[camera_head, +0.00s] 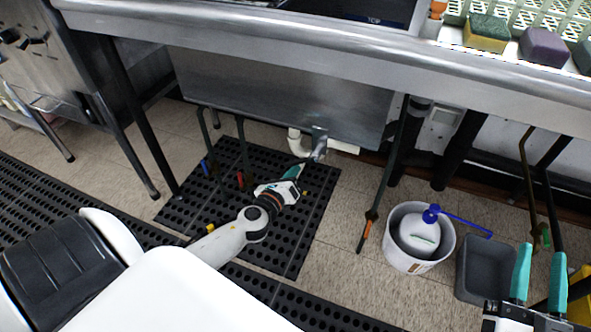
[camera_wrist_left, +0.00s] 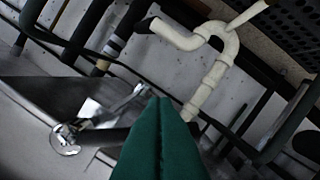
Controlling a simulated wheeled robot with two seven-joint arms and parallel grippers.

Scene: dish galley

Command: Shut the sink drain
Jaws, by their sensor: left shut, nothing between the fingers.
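The underside of the metal sink basin (camera_head: 270,95) hangs below the counter. A metal drain lever (camera_head: 319,143) sticks down at its lower edge, next to a white drain pipe (camera_head: 296,140). My left gripper (camera_head: 297,168) is shut and empty, just below and beside the lever. In the left wrist view the closed green fingers (camera_wrist_left: 163,104) point up towards the lever (camera_wrist_left: 112,107), whose round metal fitting (camera_wrist_left: 66,138) shows at left. The fingers partly cover the area around the lever; whether they touch it I cannot tell. My right gripper (camera_head: 540,262) is open and empty at lower right.
The white pipe trap (camera_wrist_left: 217,65) stands close by the fingers. Table legs and hanging hoses with coloured valves flank the basin. A white bucket (camera_head: 395,258) with a jug (camera_head: 418,236) and a grey tub (camera_head: 467,292) stand at right. A black perforated mat (camera_head: 320,200) covers the floor.

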